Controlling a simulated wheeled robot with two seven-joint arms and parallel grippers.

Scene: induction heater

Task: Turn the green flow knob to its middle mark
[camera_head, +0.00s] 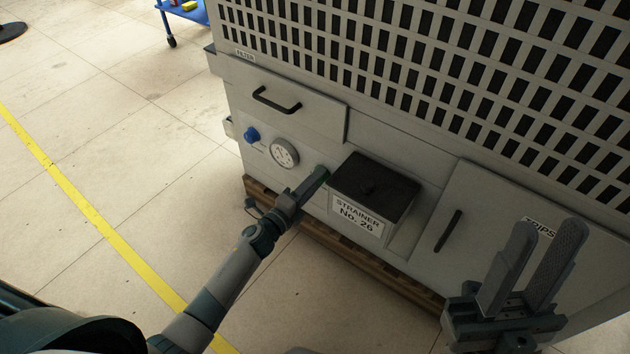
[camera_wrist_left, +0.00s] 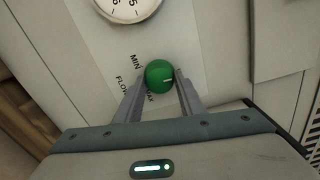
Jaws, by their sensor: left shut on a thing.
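The round green flow knob (camera_wrist_left: 159,74) sits on the pale panel in the left wrist view. A short white mark on it points right, slightly downward in the picture. Printed lettering beside it reads MIN, FLOW and MAX, the last partly hidden by a finger. My left gripper (camera_wrist_left: 158,88) has a finger on each side of the knob and is shut on it. In the head view my left gripper (camera_head: 318,178) reaches the panel left of the strainer box, largely hiding the knob. My right gripper (camera_head: 545,232) is open and empty at the lower right.
A black-lidded strainer box (camera_head: 374,190) juts out just right of the left gripper. A gauge (camera_head: 284,152), blue knob (camera_head: 252,134) and drawer handle (camera_head: 275,101) are up and left. A door handle (camera_head: 448,231) is to the right.

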